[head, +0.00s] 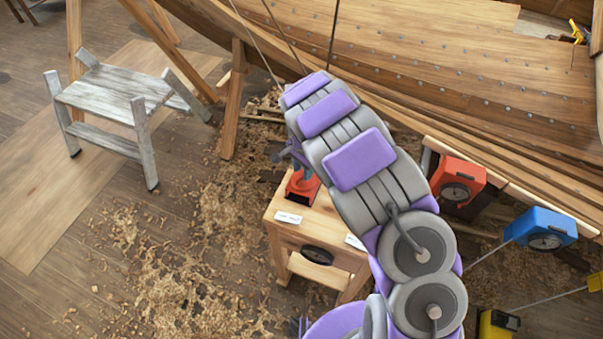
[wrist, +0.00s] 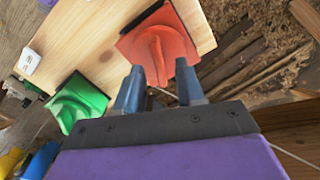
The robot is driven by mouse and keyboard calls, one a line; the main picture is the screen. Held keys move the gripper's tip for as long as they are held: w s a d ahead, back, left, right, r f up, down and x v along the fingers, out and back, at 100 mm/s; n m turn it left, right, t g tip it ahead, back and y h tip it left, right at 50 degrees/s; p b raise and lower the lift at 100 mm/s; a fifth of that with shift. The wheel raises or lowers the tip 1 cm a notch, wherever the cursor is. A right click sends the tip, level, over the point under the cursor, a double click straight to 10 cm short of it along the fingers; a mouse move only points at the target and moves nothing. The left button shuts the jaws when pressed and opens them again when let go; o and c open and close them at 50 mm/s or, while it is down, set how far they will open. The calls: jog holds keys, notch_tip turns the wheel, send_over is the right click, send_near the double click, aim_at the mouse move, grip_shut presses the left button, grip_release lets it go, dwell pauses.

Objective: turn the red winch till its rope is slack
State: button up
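A red handle with a raised fin on a square red base (wrist: 165,32) sits at the edge of a wooden bench top in the wrist view. In the head view it shows as a red piece (head: 303,187) on the small bench, partly behind my arm. A red box with a round dial (head: 459,178) is fixed by the hull plank; I cannot tell which of the two is the winch. My gripper (wrist: 159,68) is open, its two fingertips at either side of the fin's near end. Contact cannot be told. Any rope on the red box is hidden.
The wooden bench (head: 284,236) carries white labels and a black drawer pull. A green handle (wrist: 78,102) is beside the red one. A blue box (head: 541,227) and a yellow box (head: 497,325) stand right. A grey step stool (head: 110,95) and open floor with shavings lie left.

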aim_at(303, 183)
jog(key=shift+d+f, duration=0.35)
jog(key=shift+f, duration=0.7)
jog(key=shift+a, duration=0.5)
jog(key=shift+c, duration=0.4)
jog(key=shift+d, duration=0.3)
grip_shut()
